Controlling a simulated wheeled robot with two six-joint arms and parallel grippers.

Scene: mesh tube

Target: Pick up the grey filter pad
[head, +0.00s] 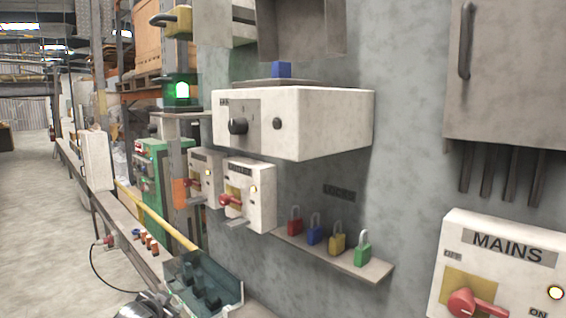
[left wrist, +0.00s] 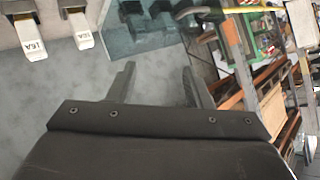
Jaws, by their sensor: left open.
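I cannot pick out a grey filter pad for certain in either view. A teal see-through bin (head: 228,292) at the bottom of the head view holds dark grey pieces (head: 207,300), too small to name surely. The bin also shows at the top of the left wrist view (left wrist: 118,40), beyond the fingers. My left gripper (head: 150,306) is at the bottom edge of the head view, just left of the bin. In the left wrist view my left gripper (left wrist: 158,80) has its two fingers apart with nothing between them. My right gripper is not in view.
A white control box (head: 330,120) juts from the wall with a blue block (head: 281,70) above it. A wall shelf (head: 350,262) carries several coloured padlocks. A MAINS switch box (head: 500,255) stands at the right. A long bench (head: 120,215) runs back at the left.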

